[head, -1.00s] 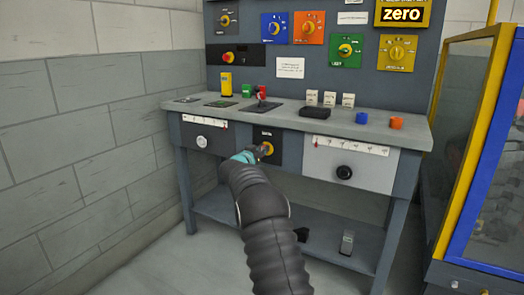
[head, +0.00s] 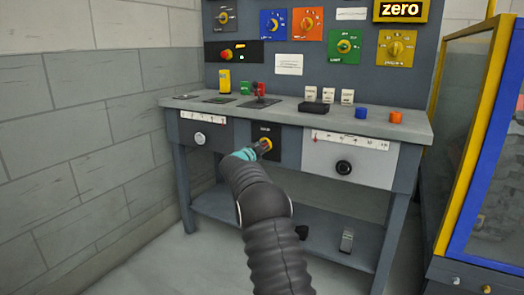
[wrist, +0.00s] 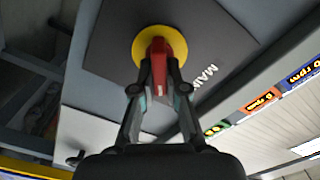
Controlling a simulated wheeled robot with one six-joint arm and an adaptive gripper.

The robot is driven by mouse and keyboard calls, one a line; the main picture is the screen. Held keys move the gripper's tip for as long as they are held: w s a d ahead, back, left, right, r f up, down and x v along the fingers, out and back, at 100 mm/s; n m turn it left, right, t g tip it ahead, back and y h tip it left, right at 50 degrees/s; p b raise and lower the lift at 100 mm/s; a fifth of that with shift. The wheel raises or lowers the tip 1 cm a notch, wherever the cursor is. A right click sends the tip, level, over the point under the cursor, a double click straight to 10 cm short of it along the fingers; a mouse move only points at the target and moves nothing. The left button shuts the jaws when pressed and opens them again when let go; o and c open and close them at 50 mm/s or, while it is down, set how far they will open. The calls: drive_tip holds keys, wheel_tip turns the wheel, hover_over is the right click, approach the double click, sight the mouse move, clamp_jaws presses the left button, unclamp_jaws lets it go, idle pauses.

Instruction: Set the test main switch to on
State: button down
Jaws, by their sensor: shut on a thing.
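The main switch has a red handle (wrist: 157,62) on a round yellow disc (wrist: 138,42), on a dark plate marked "MAIN". In the head view the switch (head: 267,144) sits on the dark panel at the middle of the bench front. My gripper (wrist: 158,88) is shut on the red handle, one finger on each side. In the wrist view the handle runs roughly up and down the picture. In the head view my gripper (head: 257,149) partly covers the switch. Its on and off marks are too small to read.
The bench top (head: 400,125) carries a joystick (head: 259,99), small white blocks and blue and orange knobs. Coloured dial panels stand behind it. A yellow and blue framed case (head: 480,130) stands at right.

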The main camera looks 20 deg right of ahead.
drive_tip(key=m, duration=0.1)
drive_tip(key=m+b, duration=0.1)
drive_tip(key=shift+s+d+f+m, duration=0.15)
drive_tip(key=shift+f+m, duration=0.2)
drive_tip(key=shift+m, duration=0.05)
drive_tip(key=shift+f+m+b, duration=0.1)
drive_tip(key=shift+m+b, duration=1.2)
drive_tip(key=shift+m, duration=0.7)
drive_tip(key=shift+d, duration=0.1)
drive_tip(key=c, duration=1.2)
unclamp_jaws()
drive_tip(key=shift+d, duration=0.1)
drive_tip(key=shift+a, duration=0.2)
drive_tip(key=shift+s+a, duration=0.1)
drive_tip(key=shift+a, duration=0.1)
drive_tip(key=v, duration=1.1)
drive_tip(key=shift+s+a, duration=0.2)
drive_tip(key=shift+s, duration=0.1)
